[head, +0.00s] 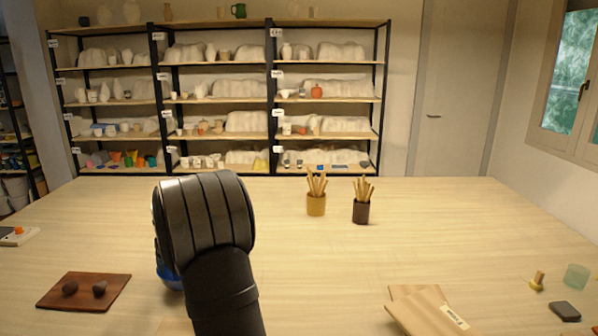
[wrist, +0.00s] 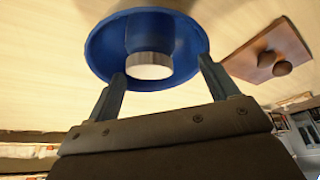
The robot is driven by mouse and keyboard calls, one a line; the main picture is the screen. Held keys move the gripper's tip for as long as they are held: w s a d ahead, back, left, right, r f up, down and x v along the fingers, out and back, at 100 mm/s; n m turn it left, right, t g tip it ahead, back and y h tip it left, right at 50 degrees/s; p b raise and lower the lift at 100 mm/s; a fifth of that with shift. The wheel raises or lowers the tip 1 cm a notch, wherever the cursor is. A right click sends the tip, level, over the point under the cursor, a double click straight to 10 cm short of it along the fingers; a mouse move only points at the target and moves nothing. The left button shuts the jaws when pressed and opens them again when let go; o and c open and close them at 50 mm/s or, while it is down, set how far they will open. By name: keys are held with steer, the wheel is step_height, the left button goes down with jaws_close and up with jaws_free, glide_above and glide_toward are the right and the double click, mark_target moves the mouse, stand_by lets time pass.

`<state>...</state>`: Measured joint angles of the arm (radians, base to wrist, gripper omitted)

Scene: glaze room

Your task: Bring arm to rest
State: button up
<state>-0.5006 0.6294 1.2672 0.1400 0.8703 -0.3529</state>
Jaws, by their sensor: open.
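My gripper (wrist: 161,67) is open, its two fingers apart in the wrist view. Just beyond the fingertips is a blue round object (wrist: 188,36) with a wide rim, a raised middle and a short white cylinder (wrist: 150,66). The white part appears between the fingertips; I cannot tell whether anything touches. In the head view my dark arm (head: 205,225) stands at the left-centre of the table and hides the gripper. Only a little of the blue object (head: 170,279) shows beside the arm.
A brown board (head: 58,299) with two dark lumps lies left of my arm on the table (head: 300,275). Two cups of sticks (head: 316,205) (head: 361,211) stand farther back. Tan flat pieces (head: 425,310) and small items (head: 577,276) lie at right. The table's middle is clear.

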steer(key=shift+f, duration=0.4)
steer(key=shift+r, duration=0.2)
steer(key=shift+r, duration=0.1)
